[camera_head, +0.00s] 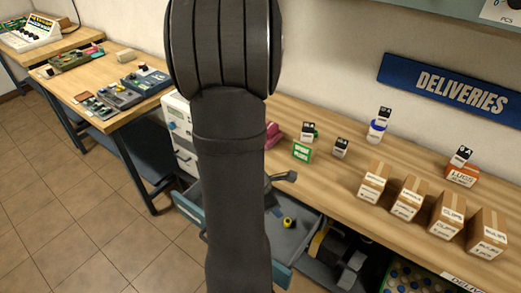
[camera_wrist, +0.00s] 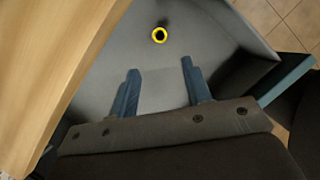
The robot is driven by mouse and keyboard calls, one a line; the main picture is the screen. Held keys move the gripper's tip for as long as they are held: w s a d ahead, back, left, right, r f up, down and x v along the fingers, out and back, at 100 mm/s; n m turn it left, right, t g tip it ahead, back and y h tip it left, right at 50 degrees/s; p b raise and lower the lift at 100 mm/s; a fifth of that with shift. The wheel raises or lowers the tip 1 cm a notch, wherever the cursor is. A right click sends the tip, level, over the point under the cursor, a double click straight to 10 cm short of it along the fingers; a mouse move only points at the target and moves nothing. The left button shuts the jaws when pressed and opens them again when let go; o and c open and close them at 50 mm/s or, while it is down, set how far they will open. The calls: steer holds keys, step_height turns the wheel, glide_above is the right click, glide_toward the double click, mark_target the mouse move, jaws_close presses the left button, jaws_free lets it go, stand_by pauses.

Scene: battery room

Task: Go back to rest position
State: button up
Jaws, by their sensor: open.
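My gripper (camera_wrist: 160,66) shows in the wrist view with its two blue-grey fingers wide apart and nothing between them. It is over a grey open drawer (camera_wrist: 185,85).
The wooden bench (camera_head: 335,185) carries several cardboard boxes (camera_head: 407,198), small labelled blocks and a green-framed card (camera_head: 302,152). Its edge (camera_wrist: 75,75) lies close left of the gripper in the wrist view. A dark machine (camera_head: 340,250) sits below. Tiled floor (camera_head: 60,200) is clear at left.

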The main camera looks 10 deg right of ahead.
mark_target(285, 222)
steer(key=shift+x, duration=6.15)
steer(key=shift+a, duration=0.15)
